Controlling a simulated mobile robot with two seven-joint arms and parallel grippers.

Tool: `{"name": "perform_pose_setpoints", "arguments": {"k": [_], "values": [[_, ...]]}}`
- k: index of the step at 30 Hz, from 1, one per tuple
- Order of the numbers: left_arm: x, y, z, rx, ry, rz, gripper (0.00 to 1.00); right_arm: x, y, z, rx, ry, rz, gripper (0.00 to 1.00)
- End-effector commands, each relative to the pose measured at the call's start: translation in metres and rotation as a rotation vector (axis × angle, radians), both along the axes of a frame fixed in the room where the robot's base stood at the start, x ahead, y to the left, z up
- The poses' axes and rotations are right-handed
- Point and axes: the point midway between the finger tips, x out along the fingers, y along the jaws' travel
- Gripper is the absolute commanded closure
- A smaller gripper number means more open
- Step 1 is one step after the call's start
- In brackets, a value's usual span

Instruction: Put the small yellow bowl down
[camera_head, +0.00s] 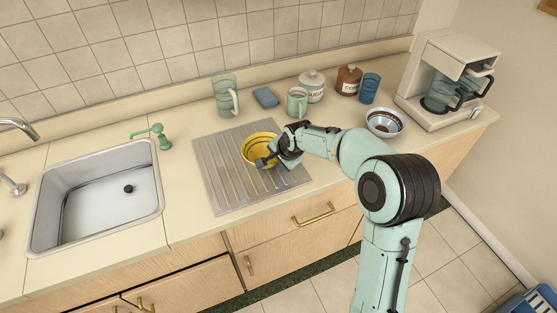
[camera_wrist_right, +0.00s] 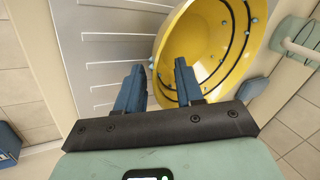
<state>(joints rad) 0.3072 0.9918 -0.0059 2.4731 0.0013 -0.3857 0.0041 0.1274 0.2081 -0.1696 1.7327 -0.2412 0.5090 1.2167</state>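The small yellow bowl (camera_head: 257,147) has dark rings inside and appears to rest on the grooved metal drainboard (camera_head: 226,181) right of the sink. My right gripper (camera_head: 268,160) is at its near right rim. In the right wrist view, the gripper's fingers (camera_wrist_right: 160,72) are spread, one outside and one inside the wall of the yellow bowl (camera_wrist_right: 215,45). A gap shows between the fingers and the rim, so the gripper looks open. The bowl's underside is hidden. My left gripper is not in view.
A sink (camera_head: 98,198) lies left. Behind the drainboard stand a glass mug (camera_head: 222,97), a blue sponge (camera_head: 266,97), a green mug (camera_head: 297,102) and canisters. A patterned bowl (camera_head: 385,122) and coffee maker (camera_head: 443,80) stand right. The drainboard's front part is clear.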

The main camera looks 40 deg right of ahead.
Motion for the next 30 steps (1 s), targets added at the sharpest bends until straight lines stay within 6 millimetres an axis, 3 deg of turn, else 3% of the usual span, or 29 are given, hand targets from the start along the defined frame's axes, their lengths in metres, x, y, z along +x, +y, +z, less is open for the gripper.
{"name": "perform_pose_setpoints", "arguments": {"k": [5, 18, 24, 30], "values": [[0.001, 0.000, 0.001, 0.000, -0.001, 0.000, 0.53, -0.007, 0.001, 0.019, -0.001, -0.005, 0.001, 0.63], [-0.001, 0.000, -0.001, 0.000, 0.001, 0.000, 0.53, -0.047, 0.005, 0.096, 0.000, -0.004, 0.000, 0.63], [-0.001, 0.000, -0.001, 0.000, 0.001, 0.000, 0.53, -0.054, 0.006, 0.109, 0.001, -0.001, -0.001, 0.63], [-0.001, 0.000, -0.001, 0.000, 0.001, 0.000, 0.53, -0.055, 0.006, 0.110, 0.000, 0.000, 0.000, 0.63]]}}
